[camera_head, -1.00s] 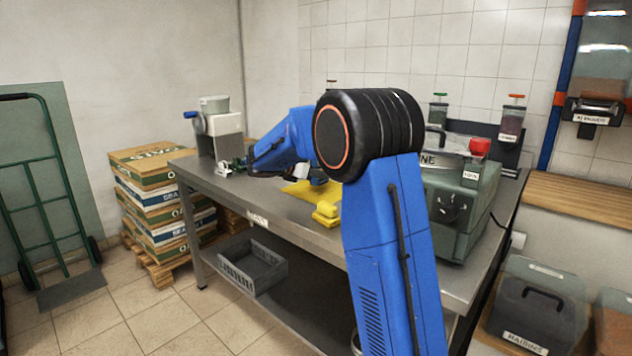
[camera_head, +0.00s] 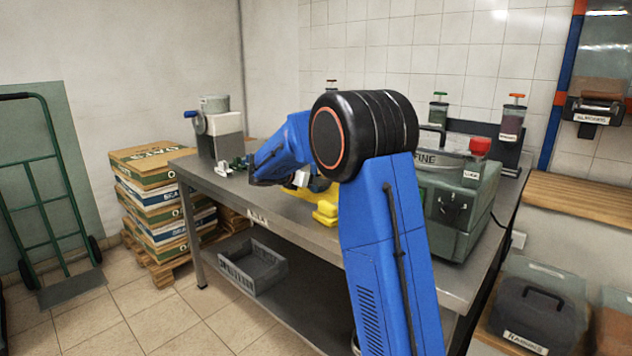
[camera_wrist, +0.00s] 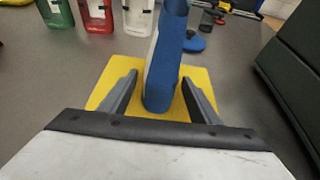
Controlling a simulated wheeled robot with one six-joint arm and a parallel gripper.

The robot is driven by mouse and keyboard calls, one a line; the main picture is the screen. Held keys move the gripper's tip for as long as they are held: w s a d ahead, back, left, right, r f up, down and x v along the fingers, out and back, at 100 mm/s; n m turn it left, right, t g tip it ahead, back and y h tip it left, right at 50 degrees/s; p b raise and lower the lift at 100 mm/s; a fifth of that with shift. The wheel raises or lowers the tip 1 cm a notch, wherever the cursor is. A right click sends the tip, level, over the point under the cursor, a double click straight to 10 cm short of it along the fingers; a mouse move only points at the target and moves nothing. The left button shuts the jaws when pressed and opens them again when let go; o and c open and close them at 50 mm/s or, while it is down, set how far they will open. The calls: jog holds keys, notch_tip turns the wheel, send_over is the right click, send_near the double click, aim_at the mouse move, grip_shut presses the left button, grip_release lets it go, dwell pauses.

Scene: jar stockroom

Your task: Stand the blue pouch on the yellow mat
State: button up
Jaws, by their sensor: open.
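The blue pouch (camera_wrist: 165,72), with a pale strip along its left side, stands about upright on the yellow mat (camera_wrist: 122,64) in the wrist view. Its top runs out of the frame. My gripper (camera_wrist: 160,80) is open, with one finger on each side of the pouch. Yellow mat shows between the left finger and the pouch, so that finger is apart from it. On the right the gap is narrower. In the head view my arm hides the pouch and most of the mat.
Green (camera_wrist: 55,12), red (camera_wrist: 96,14) and white (camera_wrist: 138,15) containers stand beyond the mat at left. A blue round base (camera_wrist: 194,43) is behind the pouch. A dark green machine (camera_wrist: 292,75) borders the right.

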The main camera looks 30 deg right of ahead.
jog(key=v, duration=1.2)
jog(key=shift+a, duration=0.15)
